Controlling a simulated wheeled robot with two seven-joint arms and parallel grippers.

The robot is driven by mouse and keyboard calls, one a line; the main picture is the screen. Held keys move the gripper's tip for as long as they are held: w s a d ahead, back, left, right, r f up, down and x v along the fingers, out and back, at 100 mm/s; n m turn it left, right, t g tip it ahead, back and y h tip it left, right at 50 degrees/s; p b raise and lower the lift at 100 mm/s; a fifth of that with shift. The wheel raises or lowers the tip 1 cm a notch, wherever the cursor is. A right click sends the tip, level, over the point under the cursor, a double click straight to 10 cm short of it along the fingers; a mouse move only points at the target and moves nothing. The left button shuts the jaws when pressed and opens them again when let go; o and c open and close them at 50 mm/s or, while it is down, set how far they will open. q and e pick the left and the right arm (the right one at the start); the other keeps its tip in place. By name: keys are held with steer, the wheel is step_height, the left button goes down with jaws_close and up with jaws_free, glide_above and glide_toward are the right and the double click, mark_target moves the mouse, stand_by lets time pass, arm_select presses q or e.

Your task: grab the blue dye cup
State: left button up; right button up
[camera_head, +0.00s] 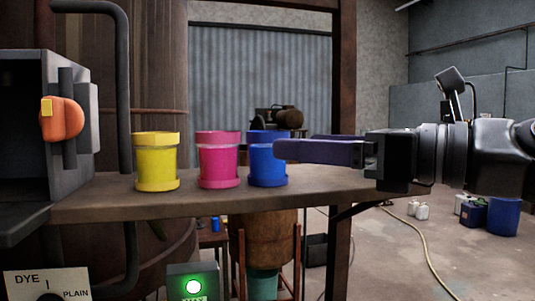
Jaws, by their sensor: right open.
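The blue dye cup (267,173) stands upright at the right end of a row of cups on the brown shelf (215,197). My right gripper (288,146) comes in level from the right at the height of the cup's upper half. Its near purple finger crosses in front of the cup's right side and hides part of it. A strip of the other finger shows behind the near one; its tip is hidden. The jaws are open. I cannot tell whether a finger touches the cup. My left gripper is not in view.
A pink cup (219,162) stands just left of the blue one, and a yellow cup (156,163) farther left. A grey box with an orange knob (62,118) is at the left. A rusty post (342,90) rises behind the shelf.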

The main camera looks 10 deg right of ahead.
steer(key=shift+w+a, duration=0.15)
steer(key=p+x, duration=0.1)
steer(key=x, duration=0.4)
steer(key=shift+w+p, duration=0.2)
steer(key=shift+p, duration=0.1)
stand_by(0.5)
steer(key=c, duration=1.6)
steer(key=shift+r, duration=0.1)
steer(key=shift+c, duration=0.2)
step_height(320, 180, up, 10)
steer(key=p, duration=0.4)
